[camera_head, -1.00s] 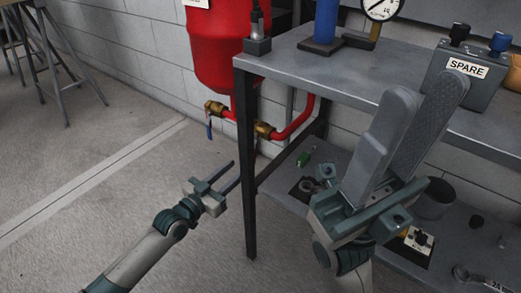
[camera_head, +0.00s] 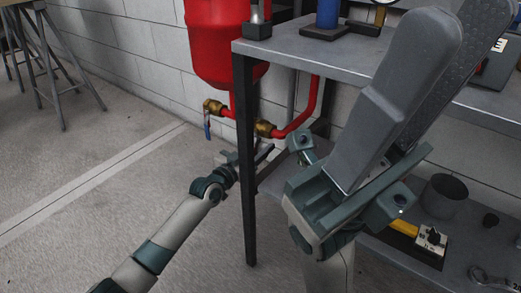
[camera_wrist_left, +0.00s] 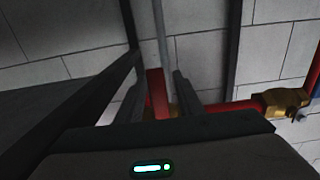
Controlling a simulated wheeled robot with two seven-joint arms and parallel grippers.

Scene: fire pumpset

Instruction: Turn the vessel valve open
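The red vessel (camera_head: 222,50) hangs by the wall at the upper middle of the head view. Below it is a brass valve (camera_head: 212,106) with a blue lever (camera_head: 207,129) hanging down. A second brass fitting (camera_head: 264,129) sits to its right on the red pipe (camera_head: 298,125). My left gripper (camera_head: 263,153) is below this fitting, partly behind the table leg. A brass body (camera_wrist_left: 284,102) shows at right there. My right gripper (camera_head: 440,75) is large in the foreground, its fingers apart and empty.
A grey metal table (camera_head: 300,52) with a dark front leg (camera_head: 246,190) stands right of the valve. Its lower shelf (camera_head: 450,240) carries a dark cup (camera_head: 443,196) and small parts. A trestle (camera_head: 50,65) stands far left. The floor at left is clear.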

